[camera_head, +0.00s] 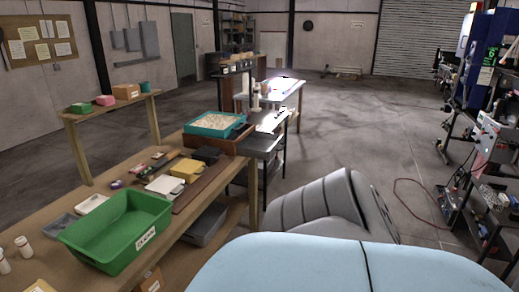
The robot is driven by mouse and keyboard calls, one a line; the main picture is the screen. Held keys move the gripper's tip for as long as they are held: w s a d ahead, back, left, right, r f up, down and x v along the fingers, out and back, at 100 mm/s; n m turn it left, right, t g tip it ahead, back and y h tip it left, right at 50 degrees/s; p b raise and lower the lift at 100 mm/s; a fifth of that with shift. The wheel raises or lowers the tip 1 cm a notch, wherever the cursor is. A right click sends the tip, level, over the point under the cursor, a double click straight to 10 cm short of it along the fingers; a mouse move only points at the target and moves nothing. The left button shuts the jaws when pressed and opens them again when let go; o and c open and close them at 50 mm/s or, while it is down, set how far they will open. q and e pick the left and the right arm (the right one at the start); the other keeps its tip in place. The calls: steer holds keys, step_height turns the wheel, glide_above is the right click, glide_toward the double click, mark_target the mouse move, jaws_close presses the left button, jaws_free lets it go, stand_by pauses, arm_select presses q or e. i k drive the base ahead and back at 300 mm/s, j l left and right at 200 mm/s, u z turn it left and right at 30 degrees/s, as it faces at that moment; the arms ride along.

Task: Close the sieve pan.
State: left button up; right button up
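A teal pan (214,125) with pale, grainy material in it sits at the far end of the wooden bench. It looks like the sieve pan. It rests on or in a brown wooden frame (219,143), and its top is uncovered. I cannot tell at this size whether the pan sticks out of the frame or how it is joined to it. Neither my left nor my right gripper shows in the view.
The wooden bench (205,215) carries a green bin (117,230), a yellow box (187,169), a white container (165,185) and small items. A narrow table (270,123) stands beyond. A side table (110,105) is at left, a cluttered rack (485,195) at right. Open floor lies between.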

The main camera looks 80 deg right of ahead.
mark_target(262, 145)
steer(key=z, duration=2.65)
steer(key=i+l, duration=0.1)
steer(key=i, duration=0.45)
steer(key=i+u, duration=0.15)
steer(key=i, duration=0.35)
steer(key=i+l, duration=0.2)
steer(key=i, duration=0.3)
steer(key=i+l+u, duration=0.15)
steer(key=i, duration=0.4)
steer(key=i+l, duration=0.2)
steer(key=i, duration=0.3)
steer(key=i+l+u, duration=0.15)
steer(key=i, duration=0.4)
